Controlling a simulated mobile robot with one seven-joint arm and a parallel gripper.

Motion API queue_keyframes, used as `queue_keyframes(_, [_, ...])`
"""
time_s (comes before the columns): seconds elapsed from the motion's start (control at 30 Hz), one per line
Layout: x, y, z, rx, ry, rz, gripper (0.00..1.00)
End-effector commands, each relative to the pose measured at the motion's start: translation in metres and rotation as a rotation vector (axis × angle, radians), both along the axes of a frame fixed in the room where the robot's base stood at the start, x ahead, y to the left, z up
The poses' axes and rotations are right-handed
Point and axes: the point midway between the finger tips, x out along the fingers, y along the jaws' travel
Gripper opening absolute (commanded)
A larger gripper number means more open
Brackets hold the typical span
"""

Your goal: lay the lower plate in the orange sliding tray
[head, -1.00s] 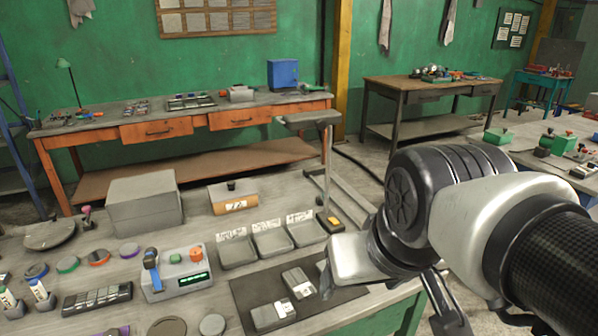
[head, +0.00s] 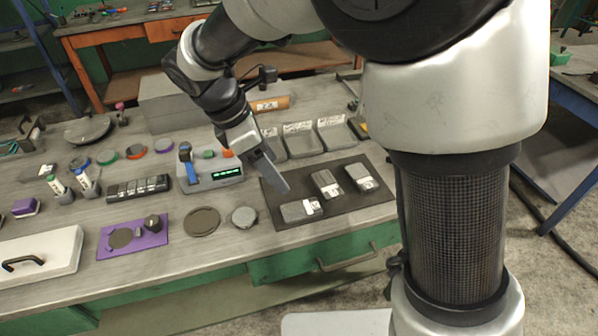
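My gripper (head: 272,174) hangs over the bench, pointing down and right, beside the left edge of a dark mat (head: 281,217). One grey finger shows; the other is hidden, so I cannot tell whether it is open or holds anything. I cannot identify the lower plate: no stacked pair of plates stands out. A dark round disc (head: 202,222) and a smaller grey disc (head: 244,217) lie separately on the bench, left of the mat. No orange sliding tray is clearly recognisable; my arm hides part of the scene.
Three grey boxes (head: 300,210) lie on the mat. Grey open trays (head: 299,144) stand behind it. A grey device with a green display (head: 212,176) is left of the gripper. A purple mat (head: 121,239) and white lidded case (head: 38,256) are near the front left.

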Motion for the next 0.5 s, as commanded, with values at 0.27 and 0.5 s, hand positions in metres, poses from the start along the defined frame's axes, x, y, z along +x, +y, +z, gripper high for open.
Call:
queue_keyframes(0.27, [0.006, -0.023, -0.059, -0.001, 0.003, -0.007, 0.66])
queue_keyframes(0.5, [0.010, -0.038, -0.096, 0.001, 0.001, -0.008, 0.66])
